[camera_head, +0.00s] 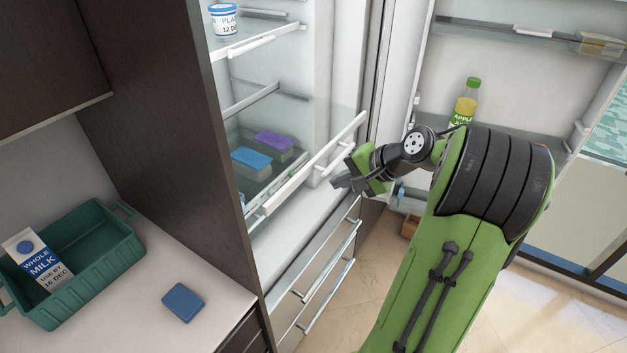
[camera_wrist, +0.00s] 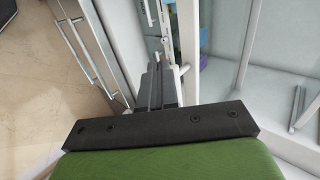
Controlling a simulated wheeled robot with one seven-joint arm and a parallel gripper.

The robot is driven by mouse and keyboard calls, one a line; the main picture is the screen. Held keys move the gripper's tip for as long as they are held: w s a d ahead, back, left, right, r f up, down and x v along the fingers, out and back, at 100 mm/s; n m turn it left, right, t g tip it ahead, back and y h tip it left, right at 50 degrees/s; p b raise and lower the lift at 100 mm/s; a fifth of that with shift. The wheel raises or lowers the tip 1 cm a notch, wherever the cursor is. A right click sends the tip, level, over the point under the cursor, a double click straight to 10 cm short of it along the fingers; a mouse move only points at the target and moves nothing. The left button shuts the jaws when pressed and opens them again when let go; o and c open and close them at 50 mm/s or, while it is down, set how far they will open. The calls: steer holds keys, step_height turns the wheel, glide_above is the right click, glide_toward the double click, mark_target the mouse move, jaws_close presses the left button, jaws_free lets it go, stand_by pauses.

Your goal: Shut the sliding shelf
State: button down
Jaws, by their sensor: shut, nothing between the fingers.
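The fridge's sliding shelf is a glass panel with a white front rail (camera_head: 312,164). Its front edge stands out toward the fridge opening in the head view. My gripper (camera_head: 338,183) is shut and empty, just in front of and slightly below the rail's right half. In the wrist view my shut fingers (camera_wrist: 157,82) point close beside a white rail (camera_wrist: 183,76). I cannot tell whether they touch it.
Blue-lidded (camera_head: 252,159) and purple-lidded (camera_head: 273,141) containers sit inside the fridge. An upper shelf (camera_head: 265,40) holds a white tub. The open fridge door with a juice bottle (camera_head: 464,104) is at right. Drawers (camera_head: 318,275) lie below. A green crate (camera_head: 95,265) stands on the left counter.

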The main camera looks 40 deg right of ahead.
steer(key=w+a+f, duration=0.2)
steer(key=w, duration=0.4)
steer(key=shift+w+f, duration=0.15)
steer(key=shift+f, duration=0.1)
steer(key=shift+a, duration=0.15)
